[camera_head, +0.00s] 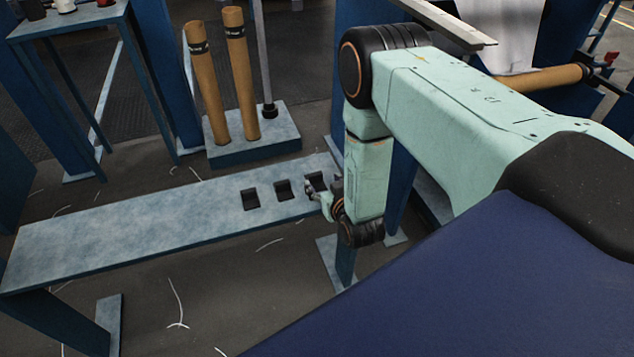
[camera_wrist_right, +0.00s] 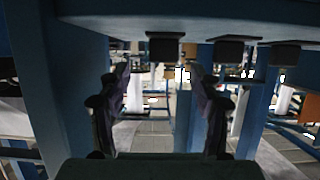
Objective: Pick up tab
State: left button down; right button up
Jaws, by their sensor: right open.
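Three small black tabs sit in a row on a long grey-blue bench (camera_head: 150,228) in the head view: a left tab (camera_head: 250,199), a middle tab (camera_head: 283,190) and a right tab (camera_head: 316,180). My right gripper (camera_head: 314,191) is at the bench's near edge, beside the right tab and partly in front of it. In the right wrist view, the open right gripper (camera_wrist_right: 160,74) has nothing between its fingers. Black tabs show there along the pale-blue surface at the top, one (camera_wrist_right: 164,46) just above the gap between the fingertips. Contact cannot be told. My left gripper is not in view.
Two brown cylinders (camera_head: 207,85) stand on a grey-blue block (camera_head: 255,150) behind the bench. A blue table (camera_head: 70,24) is at the upper left. A dark-blue surface (camera_head: 480,290) fills the lower right. The bench's left part is clear.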

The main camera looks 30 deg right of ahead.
aim_at(317, 177)
jog(key=shift+w+a+f+b, duration=0.1)
jog(key=shift+w+f+b, duration=0.1)
jog(key=shift+w, duration=0.3)
jog(key=shift+w+f+b, duration=0.1)
jog(key=shift+w+b, duration=0.05)
jog(key=shift+w, duration=0.3)
jog(key=b+x, duration=0.2)
jog(key=x, duration=0.2)
jog(key=shift+w+f, duration=0.15)
jog(key=shift+f, duration=0.15)
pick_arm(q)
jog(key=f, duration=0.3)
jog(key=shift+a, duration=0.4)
pick_arm(e)
jog(key=shift+r, duration=0.15)
jog(key=shift+c, duration=0.2)
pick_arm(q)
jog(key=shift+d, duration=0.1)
pick_arm(e)
jog(key=c, duration=0.9)
